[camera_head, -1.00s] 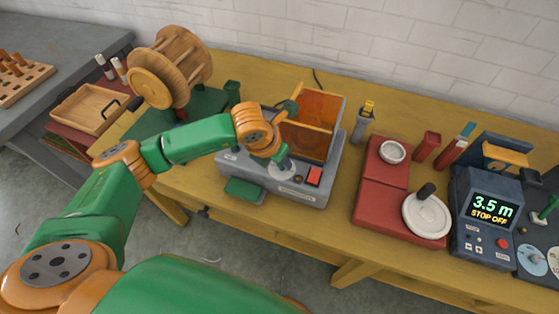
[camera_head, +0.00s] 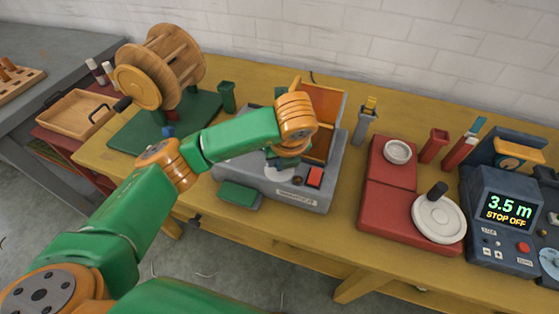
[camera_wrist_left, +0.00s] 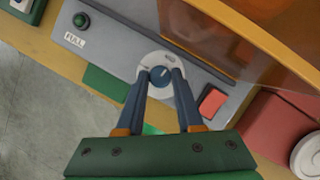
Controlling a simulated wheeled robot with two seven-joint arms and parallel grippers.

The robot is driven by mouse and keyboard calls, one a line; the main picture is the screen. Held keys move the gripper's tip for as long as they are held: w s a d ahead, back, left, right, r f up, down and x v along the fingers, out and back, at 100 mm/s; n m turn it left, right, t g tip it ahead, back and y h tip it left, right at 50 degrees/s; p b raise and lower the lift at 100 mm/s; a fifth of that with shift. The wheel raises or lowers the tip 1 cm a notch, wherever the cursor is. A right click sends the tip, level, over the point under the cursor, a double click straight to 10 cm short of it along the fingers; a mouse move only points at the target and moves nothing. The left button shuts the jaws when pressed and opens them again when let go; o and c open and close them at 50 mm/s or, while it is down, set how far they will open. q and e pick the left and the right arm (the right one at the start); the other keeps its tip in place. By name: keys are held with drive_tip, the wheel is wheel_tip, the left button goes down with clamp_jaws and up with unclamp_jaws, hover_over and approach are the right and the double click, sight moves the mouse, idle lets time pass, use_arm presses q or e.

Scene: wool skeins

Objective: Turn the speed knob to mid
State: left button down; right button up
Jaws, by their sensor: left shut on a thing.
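My left gripper (camera_wrist_left: 162,79) is shut on the knob, one dark blue finger on each side. In the head view my orange wrist hides the knob and most of the gripper. The dial's lettering is too small to read. My right gripper is in no view.
A red button (camera_wrist_left: 212,102) lies close right of the dial. An orange see-through guard (camera_head: 327,102) rises behind it. A red scale (camera_head: 400,205) and a display box (camera_head: 497,207) stand to the right.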

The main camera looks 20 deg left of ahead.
use_arm(q)
drive_tip(key=shift+n+y, duration=0.3)
drive_tip(key=shift+n, duration=0.6)
drive_tip(key=c, duration=0.6)
unclamp_jaws()
drive_tip(key=shift+o, duration=0.2)
drive_tip(key=shift+d+r+p, duration=0.15)
drive_tip(key=shift+r+p, duration=0.15)
drive_tip(key=shift+r, duration=0.05)
drive_tip(key=p+v, duration=0.1)
drive_tip(key=v, duration=0.5)
drive_tip(key=shift+r, duration=0.15)
drive_tip(key=shift+g, duration=0.3)
